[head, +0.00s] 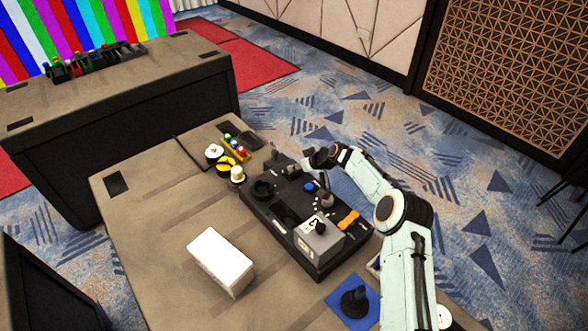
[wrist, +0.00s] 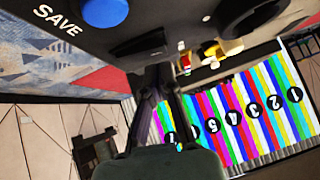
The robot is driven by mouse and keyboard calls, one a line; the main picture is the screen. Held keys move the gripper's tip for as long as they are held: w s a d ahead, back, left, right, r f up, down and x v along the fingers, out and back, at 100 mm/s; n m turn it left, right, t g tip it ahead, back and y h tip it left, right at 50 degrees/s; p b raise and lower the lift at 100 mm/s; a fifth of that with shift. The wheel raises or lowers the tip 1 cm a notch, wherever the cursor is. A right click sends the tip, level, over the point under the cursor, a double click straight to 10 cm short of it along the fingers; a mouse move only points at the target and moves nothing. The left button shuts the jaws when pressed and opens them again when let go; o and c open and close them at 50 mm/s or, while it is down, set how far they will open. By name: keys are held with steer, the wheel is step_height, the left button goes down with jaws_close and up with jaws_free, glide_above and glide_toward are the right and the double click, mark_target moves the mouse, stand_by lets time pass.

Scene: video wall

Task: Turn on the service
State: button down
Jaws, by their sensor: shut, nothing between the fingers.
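A black control panel (head: 262,208) lies on the desk in the head view. It carries a blue button (head: 309,187), a round black knob (head: 263,188), an orange part (head: 348,220) and a grey box with a dial (head: 318,243). My gripper (head: 294,171) is shut and empty at the panel's far edge. In the wrist view its fingertips (wrist: 160,73) lie close to a dark raised part (wrist: 140,45) on the panel; I cannot tell if they touch. The blue button (wrist: 104,11) also shows there, by the word SAVE. I see no label reading service.
A white box (head: 220,262) stands left of the panel. A blue pad with a joystick (head: 355,300) lies at its near right. Several small coloured items (head: 235,146) stand beyond it. A striped screen with numbers (wrist: 235,115) shows in the wrist view.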

steer(key=shift+f, duration=0.35)
steer(key=shift+s+a, duration=0.1)
steer(key=shift+s+a+f+n+t+h, duration=0.1)
steer(key=shift+f+n+t+h, duration=0.2)
steer(key=shift+f+h, duration=0.1)
steer(key=shift+w+d+r, duration=0.2)
steer(key=shift+w+d, duration=0.4)
steer(key=shift+r, duration=0.15)
